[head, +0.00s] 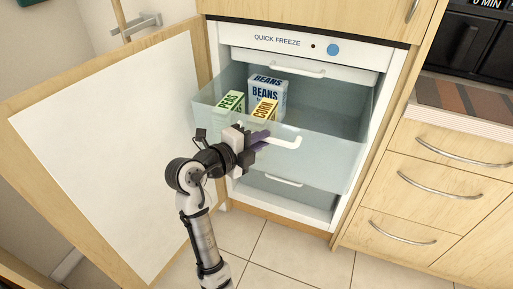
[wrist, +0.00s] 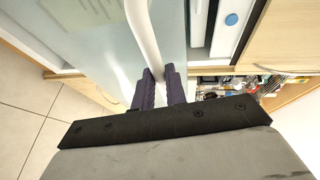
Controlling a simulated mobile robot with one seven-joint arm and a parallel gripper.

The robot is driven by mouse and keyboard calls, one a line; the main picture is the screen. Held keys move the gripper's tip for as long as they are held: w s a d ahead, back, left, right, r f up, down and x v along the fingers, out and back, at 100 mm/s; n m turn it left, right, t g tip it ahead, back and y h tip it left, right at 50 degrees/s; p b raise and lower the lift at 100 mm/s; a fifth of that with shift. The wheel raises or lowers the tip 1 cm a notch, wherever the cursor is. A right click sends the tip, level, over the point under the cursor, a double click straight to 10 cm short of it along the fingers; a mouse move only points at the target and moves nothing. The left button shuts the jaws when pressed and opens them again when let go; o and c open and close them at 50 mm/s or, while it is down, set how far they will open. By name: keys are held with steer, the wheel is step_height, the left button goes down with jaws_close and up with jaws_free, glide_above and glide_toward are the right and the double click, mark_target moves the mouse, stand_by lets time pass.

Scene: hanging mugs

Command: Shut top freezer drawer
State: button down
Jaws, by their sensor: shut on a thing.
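A clear, bluish freezer drawer (head: 325,158) is pulled well out of the white freezer cabinet. It holds a blue beans box (head: 268,97), a green peas box (head: 230,103) and a yellow corn box (head: 264,110). My gripper (head: 262,141) is at the drawer's front, shut on its white handle (head: 286,142). In the wrist view the purple fingers (wrist: 159,86) close around the handle bar (wrist: 143,35). Part of the handle is hidden by my gripper in the head view. Above the drawer is a shut white compartment front (head: 345,72) with its own handle.
The wooden freezer door (head: 95,140) stands open at the left. A lower drawer handle (head: 283,181) shows below the open drawer. Wooden cabinet drawers (head: 430,185) stand at the right. Tiled floor (head: 285,250) is clear in front.

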steer(key=w+d+b, duration=0.4)
steer(key=w, duration=0.8)
steer(key=w+d+b, duration=0.4)
steer(key=w, duration=0.7)
steer(key=shift+w+d, duration=0.3)
steer(key=shift+w, duration=0.1)
steer(key=c, duration=1.4)
jaws_free()
steer(key=shift+s, duration=0.1)
steer(key=shift+c, duration=0.2)
steer(key=shift+a, duration=0.1)
steer(key=b+v, duration=0.1)
steer(key=v, duration=1.2)
steer(key=shift+s+a+r, duration=0.2)
steer(key=shift+s+a, duration=0.05)
steer(key=shift+s, duration=0.05)
